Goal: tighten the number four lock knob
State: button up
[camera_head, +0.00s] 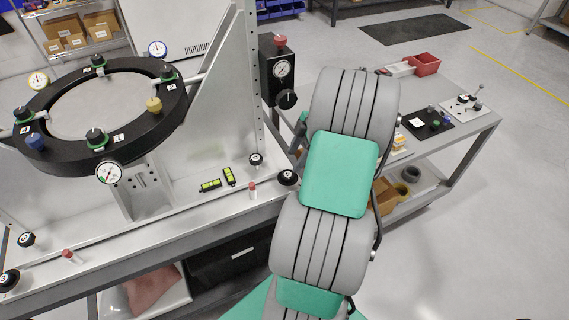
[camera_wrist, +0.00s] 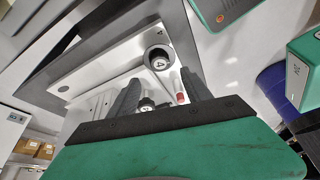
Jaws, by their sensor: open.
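A black round knob with a white "4" on its cap (camera_wrist: 158,60) sits on a pale plate in the wrist view, beyond my fingertips. A second dark knob (camera_wrist: 147,104) shows farther down between the fingers; its number is too small to read. My gripper (camera_wrist: 160,78) is open, its two dark ribbed fingers apart with nothing between them held. Two black knobs stand at the right end of the fixture base there, a front one (camera_head: 288,177) and a rear one (camera_head: 255,159); I cannot tell which is number four.
The black ring (camera_head: 103,157) with clamps and gauges stands at left in the head view. A red-capped post (camera_head: 252,190) and yellow-black levels (camera_head: 210,185) are on the base. A grey cart (camera_head: 465,126) holds small parts at right. Open floor lies right.

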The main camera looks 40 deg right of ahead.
aim_at(289, 174)
jog(key=x, duration=0.4)
jog(key=p+x, duration=0.1)
jog(key=x, duration=0.1)
jog(key=shift+s+d+f, duration=0.25)
jog(key=shift+s, duration=0.05)
grip_shut()
